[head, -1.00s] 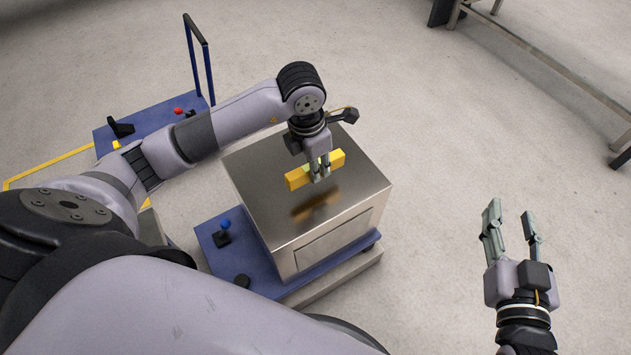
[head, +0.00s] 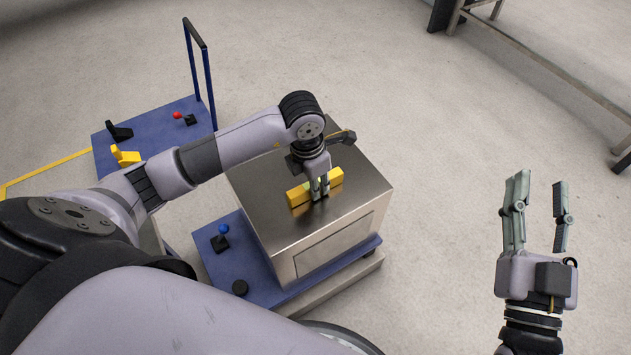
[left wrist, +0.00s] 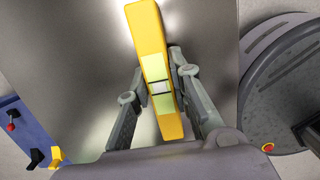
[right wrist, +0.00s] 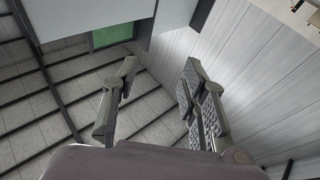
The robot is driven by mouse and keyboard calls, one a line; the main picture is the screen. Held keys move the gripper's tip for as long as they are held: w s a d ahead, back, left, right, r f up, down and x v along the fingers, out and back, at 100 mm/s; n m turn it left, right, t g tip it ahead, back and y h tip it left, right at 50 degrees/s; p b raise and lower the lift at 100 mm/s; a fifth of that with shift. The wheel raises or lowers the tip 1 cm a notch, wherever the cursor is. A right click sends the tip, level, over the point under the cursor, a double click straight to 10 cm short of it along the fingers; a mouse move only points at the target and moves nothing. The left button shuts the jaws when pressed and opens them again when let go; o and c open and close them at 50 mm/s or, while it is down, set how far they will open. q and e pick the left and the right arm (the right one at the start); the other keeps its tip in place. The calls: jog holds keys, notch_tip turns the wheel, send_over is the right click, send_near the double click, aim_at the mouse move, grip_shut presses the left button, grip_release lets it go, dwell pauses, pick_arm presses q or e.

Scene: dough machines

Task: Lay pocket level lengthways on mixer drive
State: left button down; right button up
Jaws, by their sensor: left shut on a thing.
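The yellow pocket level (head: 299,195) is in my left gripper (head: 320,194), over the top of the steel box-shaped mixer drive (head: 350,208). In the left wrist view the level (left wrist: 148,32) shows its pale vial, with a finger on each side of its middle. In the head view it lies flat, very close to the steel top; I cannot tell whether it touches. The steel top (left wrist: 80,80) fills the background of the left wrist view. My right gripper (head: 537,215) is open and empty, off to the right over bare floor.
Behind left is a blue trolley (head: 160,135) with a red knob and tall handle. A metal frame (head: 550,60) stands at upper right. Floor between is clear.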

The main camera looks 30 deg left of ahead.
pick_arm(q)
jog(key=c, duration=1.4)
grip_release()
jog(key=shift+c, duration=0.2)
